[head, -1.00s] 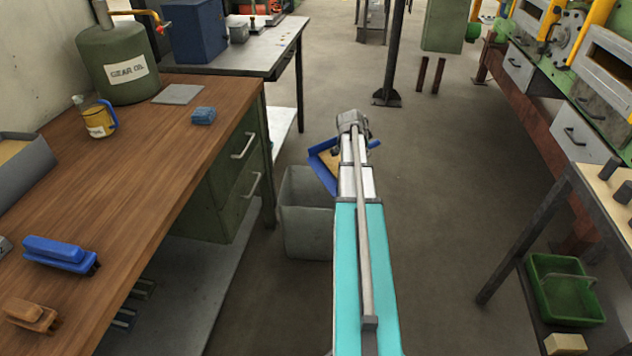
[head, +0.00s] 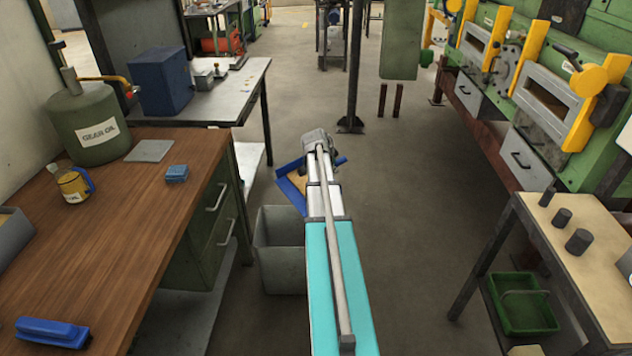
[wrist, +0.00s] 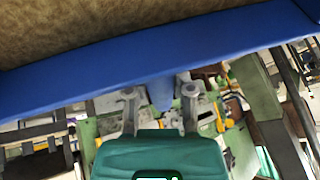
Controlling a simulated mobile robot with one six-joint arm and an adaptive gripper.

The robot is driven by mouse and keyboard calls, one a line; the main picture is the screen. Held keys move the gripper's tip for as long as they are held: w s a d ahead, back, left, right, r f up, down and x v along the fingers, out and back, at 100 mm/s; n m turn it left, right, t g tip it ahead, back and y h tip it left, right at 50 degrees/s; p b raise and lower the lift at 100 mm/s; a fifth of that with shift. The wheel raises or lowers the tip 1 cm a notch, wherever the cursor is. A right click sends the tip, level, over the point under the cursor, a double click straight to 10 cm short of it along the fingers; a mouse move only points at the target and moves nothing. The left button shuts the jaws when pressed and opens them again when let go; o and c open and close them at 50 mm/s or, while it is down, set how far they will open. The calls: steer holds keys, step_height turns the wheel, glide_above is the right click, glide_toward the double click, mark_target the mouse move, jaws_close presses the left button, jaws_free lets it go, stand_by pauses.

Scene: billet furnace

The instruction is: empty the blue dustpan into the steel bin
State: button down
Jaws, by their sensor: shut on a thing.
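The blue dustpan (head: 290,183) is held out ahead of me in the head view, just beyond and above the steel bin. A brown layer lies inside its blue rim. In the wrist view the dustpan (wrist: 150,68) fills the top, with the brown contents (wrist: 110,25) against its blue wall. My gripper (wrist: 161,105) is shut on the dustpan's blue handle. In the head view my own arm hides the gripper's fingers. The steel bin (head: 282,270) is an open grey box on the floor, left of my arm and beside the green cabinet; my arm covers its right side.
A table (head: 575,250) with dark cylinders stands right, a green basket (head: 522,303) beneath. The floor between is clear.

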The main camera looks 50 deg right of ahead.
step_height(320, 180, up, 23)
steer(key=p, duration=2.1)
steer(key=shift+p, duration=0.4)
steer(key=shift+s, duration=0.1)
